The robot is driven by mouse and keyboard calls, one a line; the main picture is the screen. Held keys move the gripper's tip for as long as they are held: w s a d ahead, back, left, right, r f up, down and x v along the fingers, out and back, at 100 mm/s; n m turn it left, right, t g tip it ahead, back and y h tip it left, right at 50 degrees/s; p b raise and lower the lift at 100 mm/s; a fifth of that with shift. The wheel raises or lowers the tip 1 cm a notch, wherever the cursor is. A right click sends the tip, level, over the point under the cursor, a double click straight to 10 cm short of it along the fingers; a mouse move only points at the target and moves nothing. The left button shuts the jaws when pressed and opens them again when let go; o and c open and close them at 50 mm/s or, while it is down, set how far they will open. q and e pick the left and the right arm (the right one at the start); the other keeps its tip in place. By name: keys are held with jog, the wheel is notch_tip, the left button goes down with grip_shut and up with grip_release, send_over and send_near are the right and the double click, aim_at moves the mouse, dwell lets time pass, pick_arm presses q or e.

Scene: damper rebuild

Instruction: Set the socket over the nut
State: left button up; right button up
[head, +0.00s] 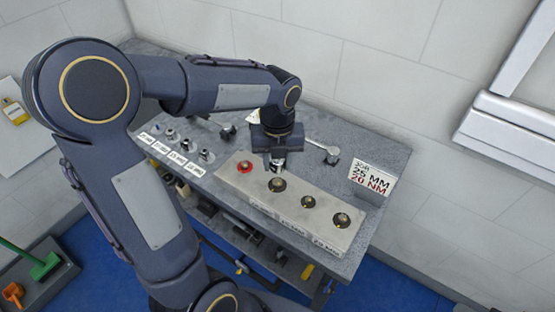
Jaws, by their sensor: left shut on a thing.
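My left gripper (276,155) points down over the long pale block (258,196) on the grey bench. It is shut on a small silver socket (278,166), mostly hidden by the jaws. The block carries a row of dark round fittings with brassy centres, taken to be the nuts. One nut (244,167) at the left end has a red ring. The second nut (277,185) lies just below the held socket in the picture; I cannot tell whether they touch. Another nut (308,202) and the end nut (341,220) stand clear to the right. My right gripper is out of view.
Several loose sockets (205,156) stand by white labels (178,158) at the bench's left. A wrench-like tool (322,148) lies behind the block. A sign (372,179) with red "20 NM" stands at the right. The bench top (365,150) is bare behind it.

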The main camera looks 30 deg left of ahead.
aim_at(277, 185)
pick_arm(q)
jog(key=shift+f+b, duration=1.6)
jog(key=shift+f, duration=0.9)
jog(key=shift+p, duration=0.5)
jog(key=shift+f+b, duration=0.75)
jog(key=shift+f, duration=0.3)
jog(key=o, duration=1.1)
